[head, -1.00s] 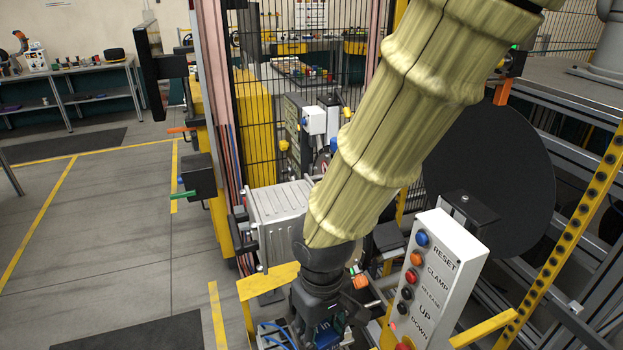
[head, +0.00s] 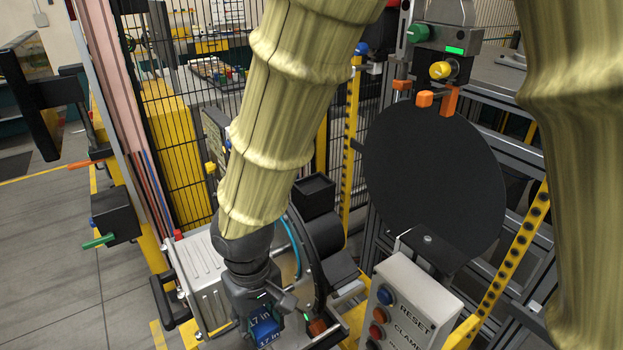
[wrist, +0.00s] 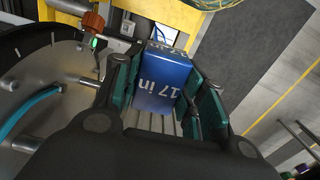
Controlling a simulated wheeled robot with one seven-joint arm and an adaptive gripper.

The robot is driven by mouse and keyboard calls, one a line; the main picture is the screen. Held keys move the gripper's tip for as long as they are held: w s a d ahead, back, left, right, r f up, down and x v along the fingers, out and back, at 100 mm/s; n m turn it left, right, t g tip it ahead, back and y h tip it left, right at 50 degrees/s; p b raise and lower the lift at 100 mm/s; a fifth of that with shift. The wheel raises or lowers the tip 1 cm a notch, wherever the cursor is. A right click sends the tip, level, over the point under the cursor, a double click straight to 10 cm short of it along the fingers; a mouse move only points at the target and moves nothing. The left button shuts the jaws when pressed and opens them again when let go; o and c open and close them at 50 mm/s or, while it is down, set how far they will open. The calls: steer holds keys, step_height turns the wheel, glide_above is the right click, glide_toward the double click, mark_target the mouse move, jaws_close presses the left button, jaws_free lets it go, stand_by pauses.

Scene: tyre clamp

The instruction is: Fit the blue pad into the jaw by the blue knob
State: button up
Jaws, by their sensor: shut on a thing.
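The blue pad (head: 264,331), marked "17 in", is between the fingers of my gripper (head: 265,322) at the bottom of the head view. In the wrist view the pad (wrist: 165,78) sits between the teal finger pads of my gripper (wrist: 158,98), which is shut on it. A small blue knob (head: 92,222) shows on a black box with a green handle at the left. Another blue knob-like part (head: 361,48) shows at the upper middle. I cannot tell which marks the jaw. My arm hides part of the clamp.
A ribbed metal housing (head: 203,263) and a round dark plate with a blue hose (head: 291,243) stand close to my gripper. An orange part (head: 317,327) is just right of it. The button panel (head: 408,308) and a large black disc (head: 432,180) stand at the right.

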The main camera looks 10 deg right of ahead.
steer(key=w+d+r+m+p, duration=0.4)
steer(key=w+r+m+p, duration=0.1)
steer(key=r+m+p, duration=0.55)
step_height(320, 180, up, 7)
steer(key=m+p, duration=0.7)
steer(key=m, duration=0.1)
glide_above(312, 187)
steer(key=shift+s+r, duration=0.2)
steer(key=shift+w+f, duration=0.15)
steer(key=shift+f+b, duration=1.45)
steer(key=shift+f, duration=0.15)
steer(key=shift+f, duration=0.15)
steer(key=o, duration=1.2)
steer(key=shift+c, duration=0.2)
